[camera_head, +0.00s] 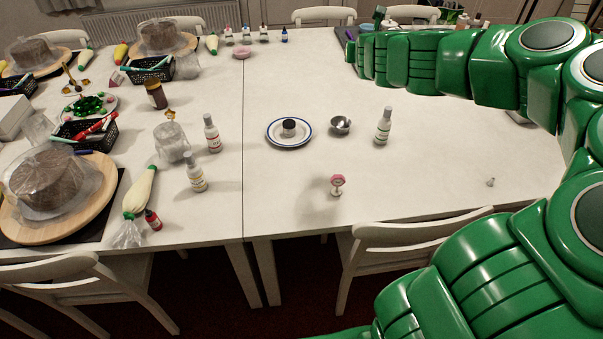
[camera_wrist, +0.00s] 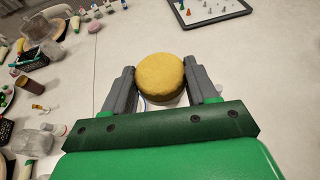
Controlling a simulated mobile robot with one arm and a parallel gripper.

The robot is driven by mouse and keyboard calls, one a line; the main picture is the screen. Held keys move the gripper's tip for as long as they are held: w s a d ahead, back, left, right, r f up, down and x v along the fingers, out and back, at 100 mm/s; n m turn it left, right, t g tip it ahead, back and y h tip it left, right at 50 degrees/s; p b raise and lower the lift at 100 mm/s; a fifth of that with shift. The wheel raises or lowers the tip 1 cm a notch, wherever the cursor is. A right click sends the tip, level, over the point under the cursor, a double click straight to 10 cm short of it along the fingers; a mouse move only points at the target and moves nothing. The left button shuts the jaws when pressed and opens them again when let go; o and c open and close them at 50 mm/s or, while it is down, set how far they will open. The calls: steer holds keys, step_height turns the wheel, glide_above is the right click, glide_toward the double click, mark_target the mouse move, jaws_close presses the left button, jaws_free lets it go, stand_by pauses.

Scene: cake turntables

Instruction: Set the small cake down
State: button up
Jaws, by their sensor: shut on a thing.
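The small cake (camera_wrist: 160,75), round and yellow-brown, sits between the two grey fingers of my gripper (camera_wrist: 160,80) in the wrist view. The fingers are shut on its sides. I cannot make out the cake or my gripper in the head view.
A metal bowl (camera_head: 340,124), a white bottle (camera_head: 383,126) and a pink-topped item (camera_head: 337,184) stand near the plate. Bottles, baskets and wrapped cakes crowd the left table. A dark-edged tray (camera_wrist: 210,9) lies at the back. The table's right part is mostly clear.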

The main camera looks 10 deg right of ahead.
steer(key=shift+w+a+m+h, duration=0.1)
steer(key=shift+a+m+h, duration=0.2)
steer(key=shift+a, duration=0.1)
steer(key=s+a+m+g+h, duration=0.8)
steer(key=s+a+m+h, duration=0.25)
steer(key=s+a, duration=0.6)
step_height(320, 180, down, 25)
steer(key=s+d, duration=0.1)
steer(key=s, duration=0.1)
steer(key=shift+m+y, duration=0.25)
steer(key=shift+y, duration=0.1)
steer(key=shift+w+a+f, duration=0.15)
steer(key=shift+w+f, duration=1.4)
steer(key=shift+w, duration=0.7)
steer(key=shift+w+a+f, duration=0.15)
steer(key=shift+w+f, duration=1.45)
steer(key=shift+w, duration=0.65)
steer(key=shift+w+a+f, duration=0.15)
steer(key=shift+w+f, duration=1.4)
steer(key=shift+w, duration=0.7)
steer(key=shift+w+f, duration=0.1)
